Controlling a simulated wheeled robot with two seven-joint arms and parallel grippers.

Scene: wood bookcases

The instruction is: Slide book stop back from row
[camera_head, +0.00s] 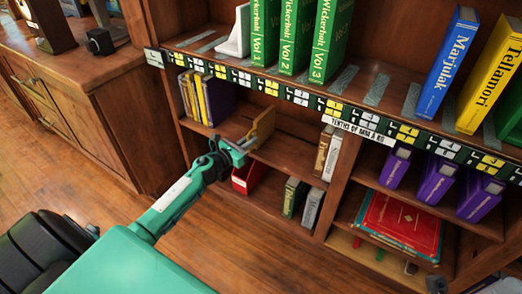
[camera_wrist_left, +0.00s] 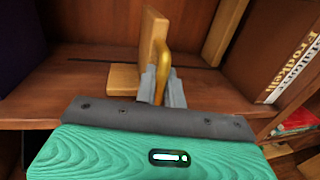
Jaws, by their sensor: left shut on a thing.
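The wooden book stop (camera_head: 263,126) stands on the middle shelf of the bookcase, in the gap between two groups of books. In the left wrist view its upright board (camera_wrist_left: 152,32) and flat foot (camera_wrist_left: 124,79) show, with a curved golden handle (camera_wrist_left: 166,55). My left gripper (camera_head: 243,146) reaches in from the front and is shut on the handle; its grey fingers (camera_wrist_left: 161,88) close around it. Several books (camera_head: 205,97), ending in a dark purple one, stand left of the stop. Brown and pale books (camera_head: 327,152) stand on the right. My right gripper is not in view.
The shelf above carries green books (camera_head: 297,35) and a white book stop (camera_head: 236,38). A red book (camera_head: 249,176) and other books (camera_head: 303,199) are on the shelf below. A wooden divider (camera_head: 343,180) bounds the right side. Bare shelf (camera_head: 285,150) lies right of the stop.

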